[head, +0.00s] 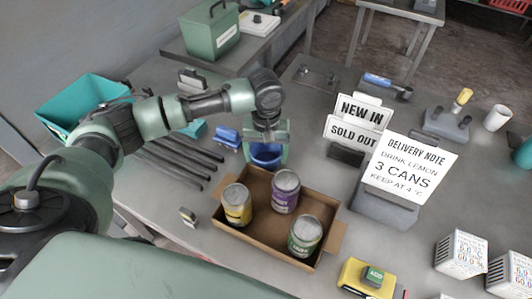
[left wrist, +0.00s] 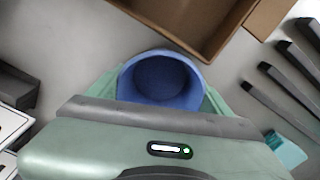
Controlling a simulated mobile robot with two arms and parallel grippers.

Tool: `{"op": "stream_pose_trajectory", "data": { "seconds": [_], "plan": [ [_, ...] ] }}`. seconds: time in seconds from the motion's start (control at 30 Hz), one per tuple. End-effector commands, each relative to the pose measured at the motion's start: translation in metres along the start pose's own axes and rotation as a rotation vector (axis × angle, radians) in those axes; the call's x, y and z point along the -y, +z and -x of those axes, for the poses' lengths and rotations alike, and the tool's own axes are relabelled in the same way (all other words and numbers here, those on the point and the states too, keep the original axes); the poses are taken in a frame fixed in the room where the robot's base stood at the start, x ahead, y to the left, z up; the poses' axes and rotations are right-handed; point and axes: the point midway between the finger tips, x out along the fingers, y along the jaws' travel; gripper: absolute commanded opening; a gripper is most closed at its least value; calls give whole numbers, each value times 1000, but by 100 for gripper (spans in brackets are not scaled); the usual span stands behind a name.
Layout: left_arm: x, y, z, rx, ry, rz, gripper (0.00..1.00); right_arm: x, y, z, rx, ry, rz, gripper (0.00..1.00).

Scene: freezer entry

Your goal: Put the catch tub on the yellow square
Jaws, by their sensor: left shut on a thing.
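The blue catch tub (head: 266,155) is between the fingers of my left gripper (head: 267,146), just behind the open cardboard box. In the left wrist view the tub (left wrist: 162,78) shows its round open mouth, with the green fingers at its two sides. The gripper is shut on it. Its inside looks dark and I see nothing in it. Whether its bottom touches the table cannot be told. I cannot make out a yellow square marked on the table. My right gripper is not in view.
The cardboard box (head: 262,241) holds a yellow can (head: 237,206), a purple can (head: 285,192) and a green can (head: 305,237). Dark bars (head: 170,165) lie to the left. Signs and a delivery note (head: 412,165) stand to the right. A yellow device (head: 352,272) is in front.

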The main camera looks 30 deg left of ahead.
Motion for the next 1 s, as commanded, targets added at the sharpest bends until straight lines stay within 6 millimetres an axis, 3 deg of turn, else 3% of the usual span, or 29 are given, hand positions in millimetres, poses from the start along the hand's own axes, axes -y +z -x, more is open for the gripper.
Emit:
{"op": "stream_pose_trajectory", "data": {
  "seconds": [0.27,0.3,0.37,0.73,1.0],
  "plan": [
    [0,0,-1,1,1,0,35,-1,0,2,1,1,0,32],
    [0,0,-2,1,1,0,85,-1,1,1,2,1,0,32],
    [0,0,-2,0,1,0,100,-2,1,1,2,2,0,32],
    [0,-1,6,-1,1,0,100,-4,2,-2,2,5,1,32],
    [-1,-2,59,-4,4,0,100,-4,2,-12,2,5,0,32]
  ]
}}
